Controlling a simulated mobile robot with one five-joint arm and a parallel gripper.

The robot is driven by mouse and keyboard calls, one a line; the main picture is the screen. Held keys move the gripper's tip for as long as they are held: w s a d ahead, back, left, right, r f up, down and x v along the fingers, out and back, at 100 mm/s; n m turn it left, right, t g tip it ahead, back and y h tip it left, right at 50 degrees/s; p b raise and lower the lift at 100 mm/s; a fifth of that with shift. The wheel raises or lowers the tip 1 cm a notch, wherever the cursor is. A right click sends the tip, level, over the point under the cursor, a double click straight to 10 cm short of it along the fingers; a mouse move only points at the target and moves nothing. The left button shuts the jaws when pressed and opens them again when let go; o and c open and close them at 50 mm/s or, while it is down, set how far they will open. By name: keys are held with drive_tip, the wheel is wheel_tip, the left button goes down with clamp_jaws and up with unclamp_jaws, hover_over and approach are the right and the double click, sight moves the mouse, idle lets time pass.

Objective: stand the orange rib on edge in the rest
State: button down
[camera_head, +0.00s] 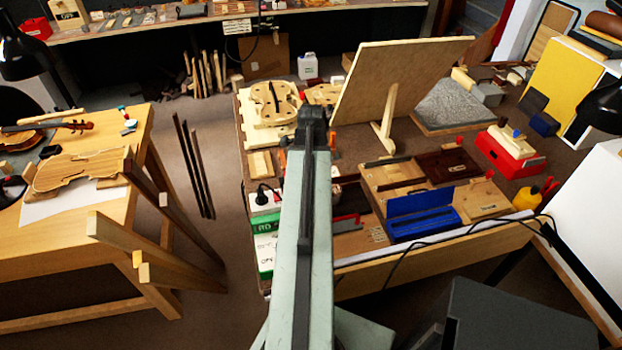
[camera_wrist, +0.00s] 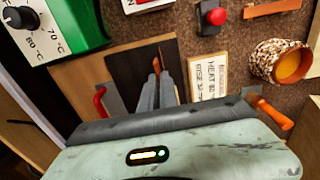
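In the wrist view, a thin orange-brown strip (camera_wrist: 156,65), which looks like the orange rib, shows at the tips of my gripper (camera_wrist: 158,82). The grey fingers are close together with the strip's visible end between or just beyond them. I cannot tell whether they grip it. Behind them is a dark panel (camera_wrist: 130,64) on a wooden board (camera_wrist: 87,73). I cannot make out the rest for certain. In the head view my arm hides the fingertips and the strip.
A green box with a dial (camera_wrist: 62,25) is at the wrist view's upper left. A red button (camera_wrist: 216,16), a printed card (camera_wrist: 208,76), a speckled pot (camera_wrist: 281,62) and an orange handle (camera_wrist: 272,113) are on the right. A blue box (camera_head: 420,212) stands on the bench.

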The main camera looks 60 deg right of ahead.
wheel_tip(320, 180, down, 4)
drive_tip(key=b, duration=0.3)
drive_tip(key=shift+f, duration=0.15)
drive_tip(key=c, duration=1.5)
unclamp_jaws()
drive_tip(key=shift+c, duration=0.2)
wheel_tip(320, 180, up, 8)
drive_tip(key=p, duration=0.7)
